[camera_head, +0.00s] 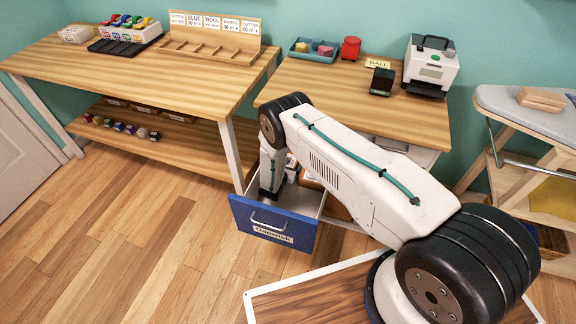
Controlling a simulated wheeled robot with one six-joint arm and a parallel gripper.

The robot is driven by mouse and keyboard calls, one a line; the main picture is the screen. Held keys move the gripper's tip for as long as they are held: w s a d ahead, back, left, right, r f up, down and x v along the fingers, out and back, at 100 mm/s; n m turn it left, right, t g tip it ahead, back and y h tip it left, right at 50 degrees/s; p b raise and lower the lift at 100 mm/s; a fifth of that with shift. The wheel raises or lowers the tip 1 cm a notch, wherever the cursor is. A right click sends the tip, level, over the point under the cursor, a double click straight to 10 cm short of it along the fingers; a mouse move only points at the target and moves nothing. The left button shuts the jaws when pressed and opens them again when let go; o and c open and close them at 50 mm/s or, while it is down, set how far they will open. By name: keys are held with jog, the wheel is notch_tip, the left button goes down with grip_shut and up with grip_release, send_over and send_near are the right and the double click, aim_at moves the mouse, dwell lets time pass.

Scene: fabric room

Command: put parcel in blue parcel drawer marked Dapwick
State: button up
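The blue-fronted drawer (273,224) is pulled out under the right wooden table. Its front has a metal handle and a tan label that ends in "apwick"; the first letters are hard to read. My gripper (268,192) points down at the left part of the open drawer, with its tip low, behind the blue front. I cannot tell whether its fingers are open or shut, or whether they hold anything. I cannot make out a parcel for certain. A brown piece with a pale patch (309,181) shows beside my arm near the drawer's back; my arm partly hides it.
The right table (330,88) bears a blue tray (315,50), a red canister (350,48), a black device (382,81) and a white machine (431,66). A longer table (120,72) stands left. An ironing board (508,105) is at right. Floor left of the drawer is clear.

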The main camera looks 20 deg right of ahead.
jog(key=shift+s+a+r, duration=0.15)
jog(key=shift+s+r, duration=0.05)
jog(key=v, duration=0.7)
jog(key=shift+r, duration=0.1)
dwell(1.0)
